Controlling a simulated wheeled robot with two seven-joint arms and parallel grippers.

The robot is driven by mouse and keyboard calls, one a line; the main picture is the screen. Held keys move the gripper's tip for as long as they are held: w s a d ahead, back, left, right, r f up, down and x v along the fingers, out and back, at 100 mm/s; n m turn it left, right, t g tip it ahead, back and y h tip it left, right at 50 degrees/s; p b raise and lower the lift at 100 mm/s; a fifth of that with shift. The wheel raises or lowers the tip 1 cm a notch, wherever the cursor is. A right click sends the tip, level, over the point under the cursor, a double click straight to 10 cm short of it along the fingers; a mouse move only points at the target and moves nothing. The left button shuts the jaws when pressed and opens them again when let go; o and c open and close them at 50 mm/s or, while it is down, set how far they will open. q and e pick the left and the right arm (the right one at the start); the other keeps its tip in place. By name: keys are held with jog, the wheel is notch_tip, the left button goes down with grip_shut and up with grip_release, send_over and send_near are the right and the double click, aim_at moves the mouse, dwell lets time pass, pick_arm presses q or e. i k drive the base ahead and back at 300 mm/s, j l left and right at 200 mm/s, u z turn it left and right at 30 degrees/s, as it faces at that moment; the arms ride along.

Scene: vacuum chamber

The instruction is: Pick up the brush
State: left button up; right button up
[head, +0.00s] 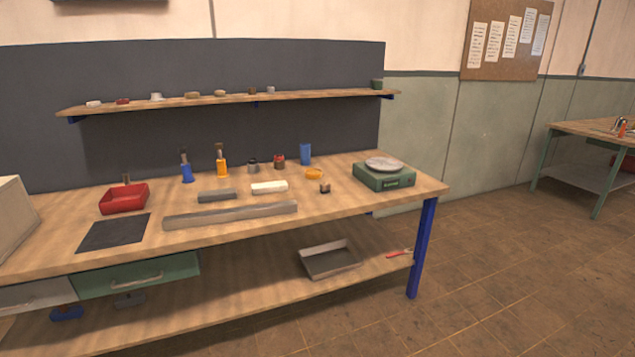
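Two upright brush-like items stand at the back of the workbench. One has a dark top and a blue lower part (187,173). The other has a dark top and a yellow-orange lower part (221,168). They are small here, and I cannot tell whether each is a brush alone or a brush in a cup. A small upright piece also shows at the red tray (124,199), too small to name. Neither of my grippers is in view.
The wooden workbench (350,205) also holds a dark mat (113,233), a long grey bar (230,214), a white block (269,187), a blue cup (305,153) and a green scale (384,178). A shelf (230,98) hangs above. The floor (500,290) at right is clear.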

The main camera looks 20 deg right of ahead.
aim_at(324, 188)
jog(key=i, duration=2.5)
jog(key=z, duration=0.5)
jog(key=l+z, duration=0.15)
jog(key=z, duration=0.85)
jog(key=l+u, duration=1)
jog(key=k+l+u, duration=0.2)
jog(key=l+u, duration=0.25)
jog(key=k+l+u, duration=0.2)
jog(key=l+u, duration=0.15)
jog(key=u, duration=0.15)
